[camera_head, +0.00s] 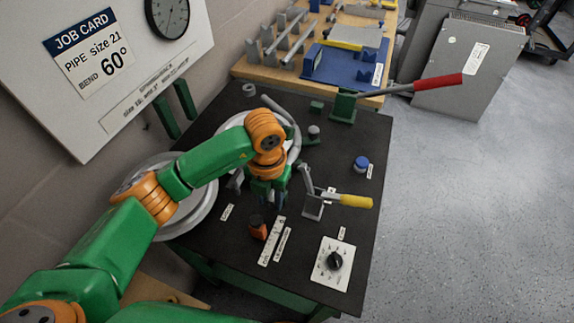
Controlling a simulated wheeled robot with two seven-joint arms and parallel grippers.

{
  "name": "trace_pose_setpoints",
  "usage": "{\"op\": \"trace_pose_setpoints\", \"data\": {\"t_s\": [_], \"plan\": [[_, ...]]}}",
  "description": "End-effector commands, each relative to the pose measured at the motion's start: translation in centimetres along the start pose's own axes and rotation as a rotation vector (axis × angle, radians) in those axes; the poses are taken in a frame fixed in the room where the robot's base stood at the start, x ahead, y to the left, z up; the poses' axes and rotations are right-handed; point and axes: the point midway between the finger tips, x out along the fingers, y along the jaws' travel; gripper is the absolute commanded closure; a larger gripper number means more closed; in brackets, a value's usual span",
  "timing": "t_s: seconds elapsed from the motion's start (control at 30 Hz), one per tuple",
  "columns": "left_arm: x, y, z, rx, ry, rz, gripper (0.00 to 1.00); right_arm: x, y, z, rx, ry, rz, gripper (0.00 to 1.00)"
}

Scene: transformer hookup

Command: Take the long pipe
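Grey pipes (299,44) lie on a rack on the wooden bench at the back. At least two long ones lie side by side, and I cannot tell for certain which is the long pipe. My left gripper (270,198) points down over the middle of the dark table, well short of the rack. Its fingertips are small and dark against the table, so I cannot tell whether they are open. I see no pipe in them. My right gripper is not in view.
The dark table (232,260) carries a yellow-handled lever (355,201), a red-handled lever (435,84), a dial plate (332,264) and a blue-capped item (361,163). A job card (88,47) on the board reads pipe size 21, bend 60°.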

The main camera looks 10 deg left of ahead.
Motion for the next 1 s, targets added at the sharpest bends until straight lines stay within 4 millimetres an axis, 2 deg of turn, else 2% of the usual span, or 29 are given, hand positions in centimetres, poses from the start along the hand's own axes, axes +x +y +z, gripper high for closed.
{"op": "trace_pose_setpoints", "data": {"t_s": [0.03, 0.1, 0.13, 0.57, 0.67, 0.83, 0.9, 1.0], "plan": [[0.0, 0.0, 0.0, 0.000, 0.000, 0.000, 0.79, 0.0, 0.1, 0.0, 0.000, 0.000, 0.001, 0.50], [0.0, 0.0, 0.0, 0.000, 0.000, -0.001, 0.98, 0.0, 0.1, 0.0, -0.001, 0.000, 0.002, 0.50], [0.0, 0.0, 0.0, 0.000, 0.000, -0.001, 1.00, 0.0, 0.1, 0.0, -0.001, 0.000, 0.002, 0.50], [-0.4, -0.1, 0.1, 0.000, -0.003, -0.003, 1.00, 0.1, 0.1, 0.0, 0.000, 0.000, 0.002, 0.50], [-1.7, 0.0, 0.2, 0.001, -0.006, -0.003, 1.00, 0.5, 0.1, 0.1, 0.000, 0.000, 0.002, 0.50], [-5.3, 0.0, 0.1, 0.001, -0.008, -0.002, 1.00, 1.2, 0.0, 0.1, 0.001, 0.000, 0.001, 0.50], [-7.2, 0.2, 0.2, 0.001, -0.008, 0.001, 1.00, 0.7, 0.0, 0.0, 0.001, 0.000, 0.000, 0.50], [-8.9, 0.2, 0.1, 0.000, -0.007, 0.000, 1.00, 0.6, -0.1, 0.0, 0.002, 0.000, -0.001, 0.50]]}}
